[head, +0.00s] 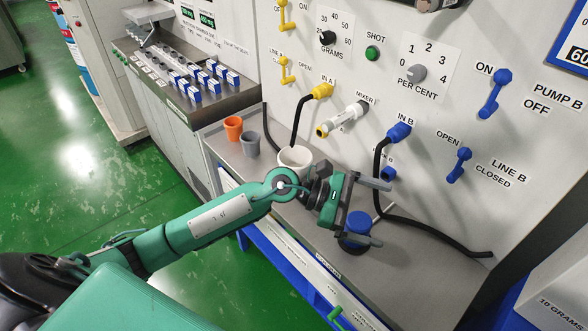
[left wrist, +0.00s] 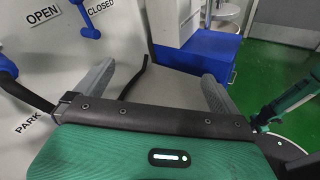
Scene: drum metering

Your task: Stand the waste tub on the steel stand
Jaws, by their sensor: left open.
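A white tub (head: 296,157), which looks like the waste tub, stands upright on the grey steel ledge (head: 410,262) under the panel. My left arm hides its lower front. My left gripper (head: 370,212) is open and empty, to the right of the tub and apart from it, with its fingers pointing right. Its two fingers also show apart in the left wrist view (left wrist: 158,88). I cannot pick out the steel stand for certain; a round pale metal thing (left wrist: 226,14) shows at the top of the left wrist view. My right gripper is not in view.
An orange cup (head: 233,128) and a grey cup (head: 251,144) stand left of the tub. A blue-topped container (head: 358,221) is partly hidden by my left gripper. Black hoses (head: 440,228) run along the ledge's back. A blue cabinet (left wrist: 198,55) shows in the left wrist view.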

